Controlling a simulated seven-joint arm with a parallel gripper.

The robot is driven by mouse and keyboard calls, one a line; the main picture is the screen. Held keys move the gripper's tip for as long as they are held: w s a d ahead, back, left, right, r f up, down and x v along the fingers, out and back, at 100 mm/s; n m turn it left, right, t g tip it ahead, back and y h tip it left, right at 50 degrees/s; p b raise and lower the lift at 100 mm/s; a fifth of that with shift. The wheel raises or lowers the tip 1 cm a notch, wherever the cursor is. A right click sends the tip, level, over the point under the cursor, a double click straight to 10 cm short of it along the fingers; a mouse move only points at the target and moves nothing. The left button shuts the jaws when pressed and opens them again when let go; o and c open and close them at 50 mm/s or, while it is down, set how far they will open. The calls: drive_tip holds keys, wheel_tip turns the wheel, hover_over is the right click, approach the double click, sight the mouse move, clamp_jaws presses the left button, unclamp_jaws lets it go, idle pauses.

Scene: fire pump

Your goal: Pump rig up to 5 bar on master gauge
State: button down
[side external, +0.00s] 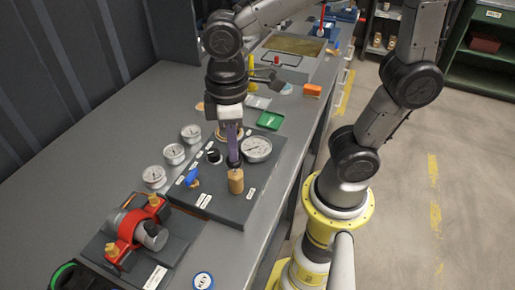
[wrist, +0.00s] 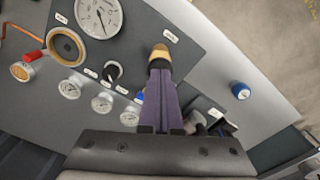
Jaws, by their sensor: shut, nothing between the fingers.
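The pump rig is a dark panel (side external: 225,207) on the bench. The large white master gauge (side external: 257,149) sits at its right edge and also shows in the wrist view (wrist: 98,14); its reading is too small to make out. A tan upright cylinder with a dark collar, likely the pump handle (side external: 236,184), stands at the panel's front; its tan end shows in the wrist view (wrist: 159,52). My gripper (side external: 233,155) points down, its purple fingers (wrist: 159,78) shut and empty, tips at or just above the collar. I cannot tell whether they touch.
A black knob (side external: 213,156) and blue lever (side external: 191,176) are on the panel. Three small gauges (side external: 174,154) line its left side. A red clamp fixture (side external: 130,237) stands front left. A green tray (side external: 270,120) lies behind.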

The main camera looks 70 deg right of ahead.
drive_tip(key=shift+f, duration=1.2)
drive_tip(key=shift+r, duration=1.55)
drive_tip(key=shift+f, duration=0.15)
drive_tip(key=shift+f, duration=1.4)
drive_tip(key=shift+r, duration=1.55)
drive_tip(key=shift+f, duration=0.15)
